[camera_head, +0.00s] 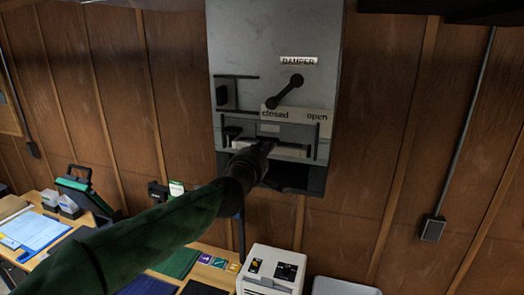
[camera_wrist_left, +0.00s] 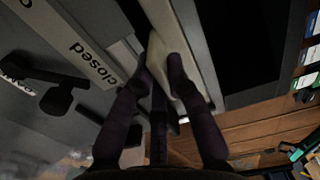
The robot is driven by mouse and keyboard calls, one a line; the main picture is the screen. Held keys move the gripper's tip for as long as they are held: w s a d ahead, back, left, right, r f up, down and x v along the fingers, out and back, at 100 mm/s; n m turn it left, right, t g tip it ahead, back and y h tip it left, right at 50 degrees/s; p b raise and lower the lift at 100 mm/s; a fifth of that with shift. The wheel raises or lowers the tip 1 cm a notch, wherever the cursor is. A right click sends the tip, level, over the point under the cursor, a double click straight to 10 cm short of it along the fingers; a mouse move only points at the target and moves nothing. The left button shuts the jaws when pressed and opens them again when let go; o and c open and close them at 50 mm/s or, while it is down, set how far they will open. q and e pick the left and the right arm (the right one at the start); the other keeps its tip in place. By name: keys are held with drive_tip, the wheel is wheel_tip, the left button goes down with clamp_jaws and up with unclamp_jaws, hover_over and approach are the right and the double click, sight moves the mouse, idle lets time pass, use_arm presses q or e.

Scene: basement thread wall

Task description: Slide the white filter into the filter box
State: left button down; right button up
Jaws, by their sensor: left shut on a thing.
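The grey metal filter box (camera_head: 240,55) hangs on the wood-panelled wall, with a slot in its lower front. The white filter (camera_head: 290,151) shows as a pale strip at that slot; how far in it sits I cannot tell. My left gripper (camera_head: 264,148) is at the slot and hides part of the filter. In the left wrist view, my gripper's dark fingers (camera_wrist_left: 162,72) are shut on the white filter (camera_wrist_left: 162,42), whose pale edge runs along the box's opening. My right gripper is not in view.
A damper lever (camera_head: 285,93) and a closed/open plate (camera_head: 297,114) are above the slot. A dark opening lies below it. A bench with papers (camera_head: 35,232) stands lower left, and a white appliance (camera_head: 270,270) stands below the box.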

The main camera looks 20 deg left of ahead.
use_arm(q)
drive_tip(key=shift+w, duration=0.9)
drive_tip(key=c, duration=1.1)
unclamp_jaws()
drive_tip(key=shift+c, duration=0.2)
